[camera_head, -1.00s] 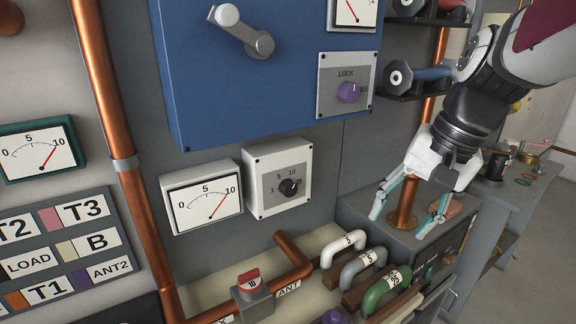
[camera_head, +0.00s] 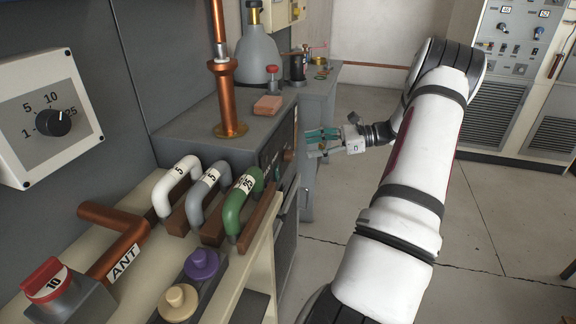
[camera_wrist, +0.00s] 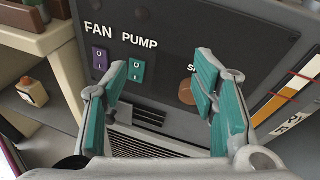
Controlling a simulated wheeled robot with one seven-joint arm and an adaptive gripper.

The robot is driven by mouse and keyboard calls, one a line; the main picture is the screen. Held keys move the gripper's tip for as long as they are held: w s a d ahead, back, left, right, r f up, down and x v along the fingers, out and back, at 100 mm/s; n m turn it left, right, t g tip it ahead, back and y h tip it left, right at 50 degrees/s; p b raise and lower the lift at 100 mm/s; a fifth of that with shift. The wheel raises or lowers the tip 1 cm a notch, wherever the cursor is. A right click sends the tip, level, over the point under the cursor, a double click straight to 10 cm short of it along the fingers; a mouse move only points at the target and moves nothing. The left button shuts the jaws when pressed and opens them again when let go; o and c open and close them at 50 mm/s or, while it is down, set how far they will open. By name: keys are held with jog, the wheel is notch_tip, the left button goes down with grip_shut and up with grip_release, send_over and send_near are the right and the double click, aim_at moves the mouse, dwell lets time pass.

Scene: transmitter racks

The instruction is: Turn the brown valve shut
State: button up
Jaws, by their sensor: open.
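The brown valve is a round brown knob (camera_wrist: 187,92) on the dark front panel (camera_wrist: 210,35) in the wrist view, right of the FAN and PUMP switches. Its label is partly hidden by my right finger. In the head view a small brown knob (camera_head: 288,155) shows on the cabinet front. My gripper (camera_head: 312,143) is in front of that panel, just right of the knob. In the wrist view my gripper (camera_wrist: 160,75) is open and empty. The knob appears between the teal-padded fingers, close beside the right one; I cannot tell whether they touch.
The FAN switch (camera_wrist: 100,58) and PUMP switch (camera_wrist: 136,70) lie beside the left finger. White, grey and green handles (camera_head: 243,203) stand left of the cabinet. A copper pipe (camera_head: 224,95) and a reddish block (camera_head: 268,105) are on the cabinet top. Open floor (camera_head: 500,225) lies to the right.

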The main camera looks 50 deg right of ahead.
aim_at(293, 156)
jog(key=s+d+f+m+t+h+b, duration=0.2)
jog(key=s+d+f+m+t, duration=0.25)
jog(key=d+f, duration=0.3)
jog(key=x, duration=0.9)
jog(key=b+x, duration=0.1)
jog(key=x, duration=0.3)
jog(key=shift+w+a+f, duration=0.1)
jog(key=shift+a+f, duration=0.25)
jog(key=shift+a, duration=0.15)
jog(key=c, duration=1.2)
